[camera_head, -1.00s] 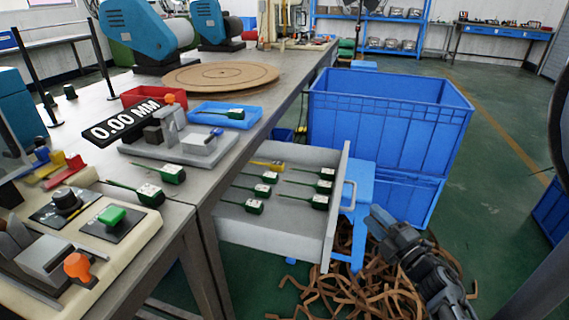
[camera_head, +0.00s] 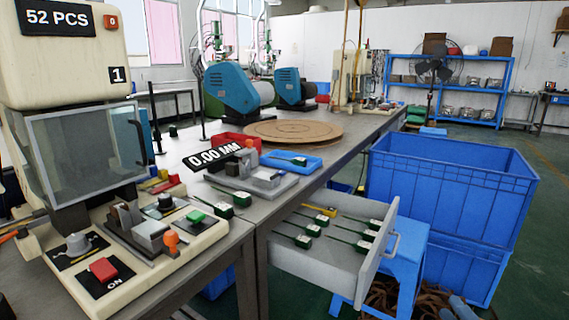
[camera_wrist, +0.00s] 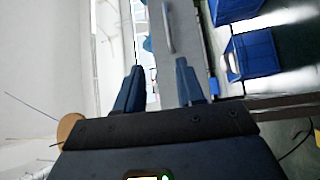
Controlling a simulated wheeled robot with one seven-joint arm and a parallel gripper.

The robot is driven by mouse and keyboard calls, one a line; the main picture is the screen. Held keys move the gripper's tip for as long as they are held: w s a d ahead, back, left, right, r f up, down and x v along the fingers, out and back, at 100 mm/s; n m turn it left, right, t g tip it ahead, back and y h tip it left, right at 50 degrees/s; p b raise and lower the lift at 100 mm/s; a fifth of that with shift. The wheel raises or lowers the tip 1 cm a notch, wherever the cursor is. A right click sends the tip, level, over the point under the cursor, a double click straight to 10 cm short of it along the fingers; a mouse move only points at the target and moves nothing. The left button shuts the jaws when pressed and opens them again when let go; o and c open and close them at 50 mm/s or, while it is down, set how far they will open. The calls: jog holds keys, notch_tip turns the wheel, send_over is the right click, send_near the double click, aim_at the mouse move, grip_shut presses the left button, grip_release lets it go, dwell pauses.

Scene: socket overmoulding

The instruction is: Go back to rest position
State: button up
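My gripper (camera_wrist: 160,75) shows in the wrist view with its two dark blue fingers apart and nothing between them. In the head view only a small grey-blue part, probably of my gripper or arm, shows at the bottom right edge, beside the blue stool and clear of the drawer. The open grey drawer (camera_head: 378,245) holds several dark green parts with thin stems and a yellow one (camera_head: 322,211). A green part (camera_head: 223,211) lies on the bench by the measuring device (camera_head: 258,178), which reads 0.00 MM. Another green part (camera_head: 299,161) lies in the blue tray (camera_head: 290,168).
Stacked blue crates (camera_head: 450,195) and a blue stool (camera_head: 412,262) stand right of the drawer, with brown strips on the floor below. A moulding machine (camera_head: 75,130) with a display of 52 PCS stands at the left. Green floor lies open at the right.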

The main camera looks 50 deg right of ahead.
jog(key=w+a+r+m+t+y, duration=0.1)
jog(key=w+a+r+y, duration=0.15)
jog(key=a, duration=0.75)
jog(key=w+a+r+m+t+y, duration=0.2)
jog(key=w+a+y, duration=0.2)
jog(key=a, duration=0.7)
jog(key=s+a+r+m+g+y, duration=0.1)
jog(key=s+a+r+m+y, duration=0.2)
jog(key=a, duration=0.6)
jog(key=s+a+r+m+g+y, duration=0.1)
jog(key=a+r+m+g+y, duration=0.2)
jog(key=a, duration=0.6)
notch_tip(320, 180, up, 18)
jog(key=t+p, duration=0.1)
jog(key=p, duration=1.5)
jog(key=shift+s+a+f+n, duration=0.2)
jog(key=shift+s+f+n, duration=0.05)
jog(key=shift+s+n, duration=0.15)
